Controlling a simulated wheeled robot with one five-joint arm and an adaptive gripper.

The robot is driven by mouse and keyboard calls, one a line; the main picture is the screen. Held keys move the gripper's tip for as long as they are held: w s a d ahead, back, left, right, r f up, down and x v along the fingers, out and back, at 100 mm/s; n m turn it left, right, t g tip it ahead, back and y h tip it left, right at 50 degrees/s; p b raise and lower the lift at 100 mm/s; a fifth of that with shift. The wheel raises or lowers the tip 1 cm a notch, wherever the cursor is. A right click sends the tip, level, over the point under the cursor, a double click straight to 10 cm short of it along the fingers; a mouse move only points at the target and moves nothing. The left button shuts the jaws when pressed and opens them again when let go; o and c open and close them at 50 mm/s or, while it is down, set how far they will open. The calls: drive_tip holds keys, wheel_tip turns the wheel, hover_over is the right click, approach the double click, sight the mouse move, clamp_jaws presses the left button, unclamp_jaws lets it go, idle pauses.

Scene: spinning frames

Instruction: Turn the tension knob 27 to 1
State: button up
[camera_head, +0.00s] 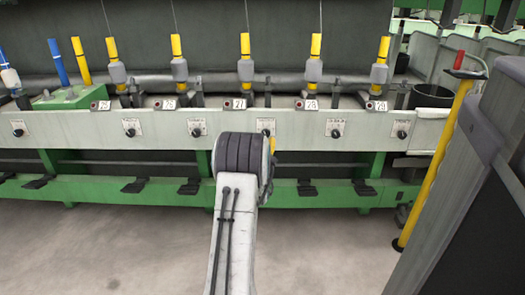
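A pale grey rail carries a row of small dark tension knobs on white dial plates. A number plate that seems to read 27 (239,103) sits on the rail's top edge. The closest knob to it (266,131) is below and to its right, just above my arm's end and partly covered by it. Another knob (197,131) is below and to the left of the plate. The dial settings are too small to read. My arm reaches up from the bottom centre toward the rail. Its dark rounded joint hides my gripper, so its fingers and any contact with a knob are hidden.
Grey bobbins with yellow tops (245,68) stand behind the rail. Green beams and dark pedals (190,187) run below it. A yellow pole (437,160) and a dark bin (431,95) are at right. The grey floor (100,250) in front is clear.

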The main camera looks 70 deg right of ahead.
drive_tip(key=shift+s+a, duration=0.1)
drive_tip(key=shift+a, duration=0.25)
idle(0.6)
